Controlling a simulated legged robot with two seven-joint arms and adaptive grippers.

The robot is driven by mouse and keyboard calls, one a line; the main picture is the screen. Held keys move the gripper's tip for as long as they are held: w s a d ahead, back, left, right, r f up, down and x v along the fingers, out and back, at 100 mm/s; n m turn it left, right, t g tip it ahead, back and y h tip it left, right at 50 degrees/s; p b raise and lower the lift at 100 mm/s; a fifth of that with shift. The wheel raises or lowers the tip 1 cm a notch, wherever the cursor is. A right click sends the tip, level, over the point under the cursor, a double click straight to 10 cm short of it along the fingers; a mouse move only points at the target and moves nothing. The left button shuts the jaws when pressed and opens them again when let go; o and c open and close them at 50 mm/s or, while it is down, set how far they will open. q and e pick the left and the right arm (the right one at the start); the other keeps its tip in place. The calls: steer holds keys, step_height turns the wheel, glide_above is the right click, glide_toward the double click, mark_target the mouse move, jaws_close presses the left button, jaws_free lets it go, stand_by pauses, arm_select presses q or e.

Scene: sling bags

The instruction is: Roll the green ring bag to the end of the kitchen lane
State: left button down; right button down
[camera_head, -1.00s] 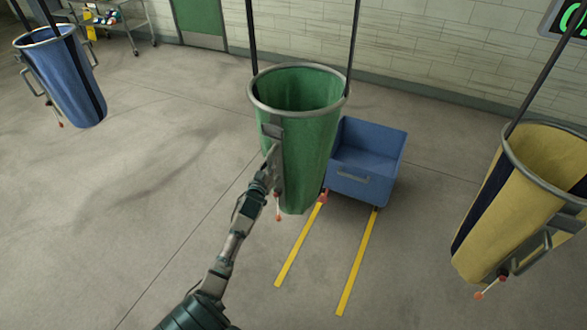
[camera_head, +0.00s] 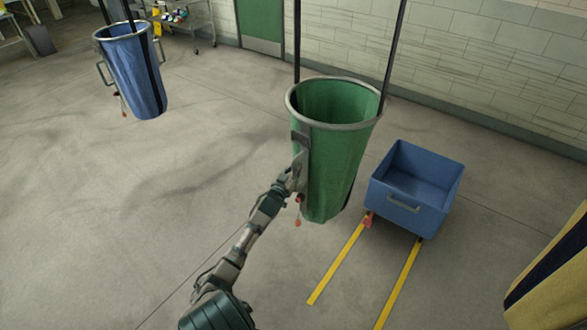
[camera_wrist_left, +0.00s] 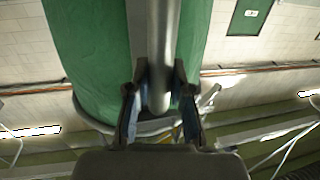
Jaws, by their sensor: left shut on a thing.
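The green ring bag (camera_head: 335,165) hangs upright from two dark straps, with a grey metal ring around its open mouth. My left gripper (camera_head: 298,180) reaches it from the lower left and is shut on the grey handle on its near left side. In the left wrist view the two fingers (camera_wrist_left: 160,98) sit on either side of the grey handle bar (camera_wrist_left: 163,50), with the green cloth (camera_wrist_left: 85,55) behind. The bag's mouth faces up and it looks empty inside as far as I see. My right gripper is not in view.
A blue cart (camera_head: 385,195) stands right of the bag, at the far end of two yellow floor lines (camera_head: 336,263). A blue ring bag (camera_head: 135,75) hangs at the back left. Part of a yellow bag (camera_head: 555,275) shows at right. The floor at left is clear.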

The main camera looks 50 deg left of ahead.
arm_select(q)
steer(key=shift+a, duration=0.2)
steer(key=c, duration=1.1)
jaws_free()
steer(key=shift+s+a, duration=0.1)
steer(key=shift+a, duration=0.15)
steer(key=shift+o, duration=0.4)
steer(key=shift+a+f, duration=0.15)
steer(key=shift+a, duration=0.1)
steer(key=shift+d, duration=0.35)
steer(key=shift+r, duration=0.2)
steer(key=v, duration=1.1)
steer(key=shift+s+a+f, duration=0.2)
steer(key=shift+s, duration=0.2)
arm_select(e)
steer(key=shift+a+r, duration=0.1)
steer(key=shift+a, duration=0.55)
